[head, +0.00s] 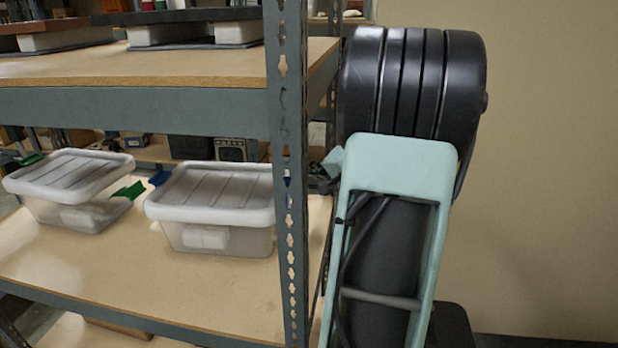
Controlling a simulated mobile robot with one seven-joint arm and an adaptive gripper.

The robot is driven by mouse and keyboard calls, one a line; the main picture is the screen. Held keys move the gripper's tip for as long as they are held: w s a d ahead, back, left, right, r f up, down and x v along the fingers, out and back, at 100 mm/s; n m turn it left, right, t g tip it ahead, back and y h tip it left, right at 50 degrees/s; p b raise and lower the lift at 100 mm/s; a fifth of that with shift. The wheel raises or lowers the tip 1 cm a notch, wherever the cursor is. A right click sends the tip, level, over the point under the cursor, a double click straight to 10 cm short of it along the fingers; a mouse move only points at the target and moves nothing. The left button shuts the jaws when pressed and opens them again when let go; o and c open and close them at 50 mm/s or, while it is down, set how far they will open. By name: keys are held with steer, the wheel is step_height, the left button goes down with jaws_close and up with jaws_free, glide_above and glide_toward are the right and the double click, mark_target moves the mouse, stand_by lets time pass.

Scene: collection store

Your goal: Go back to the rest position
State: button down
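My gripper is not in the head view, so its state and what it may hold do not show. The task names no object, and I cannot tell from this view how my arm is posed.
Grey metal shelving (285,180) fills the left and centre. Its lower shelf holds two lidded clear boxes (72,212) (220,238); its upper shelf (200,70) holds framed pieces on white blocks. A bulky black and pale-green body (405,148) stands close at right, before a beige wall (545,180).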

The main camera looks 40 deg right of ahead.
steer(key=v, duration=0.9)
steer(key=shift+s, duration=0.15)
